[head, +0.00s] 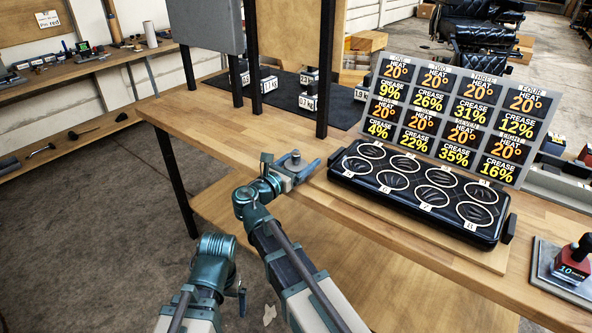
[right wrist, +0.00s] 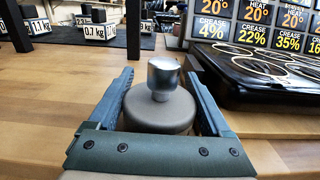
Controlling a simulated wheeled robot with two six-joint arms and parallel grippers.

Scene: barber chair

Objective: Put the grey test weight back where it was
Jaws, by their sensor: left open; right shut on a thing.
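The grey test weight (right wrist: 160,112) has a wide round body and a shiny knob on top. My right gripper (right wrist: 165,88) is shut around its body, with a jaw on either side. In the head view the grey weight (head: 295,157) shows small between the jaws of my right gripper (head: 300,168), over the near left part of the wooden table (head: 240,135). I cannot tell whether its base touches the wood. My left gripper (head: 241,297) is at the lower left, low in front of the table, empty and open, and only partly visible.
A dark mat (head: 340,112) at the back holds several white cubes with kg labels (head: 307,102), behind black posts (head: 327,70). A black tray with ringed pads (head: 345,172) and a panel of heat and crease figures (head: 455,110) stand right of the weight. Bare wood lies between.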

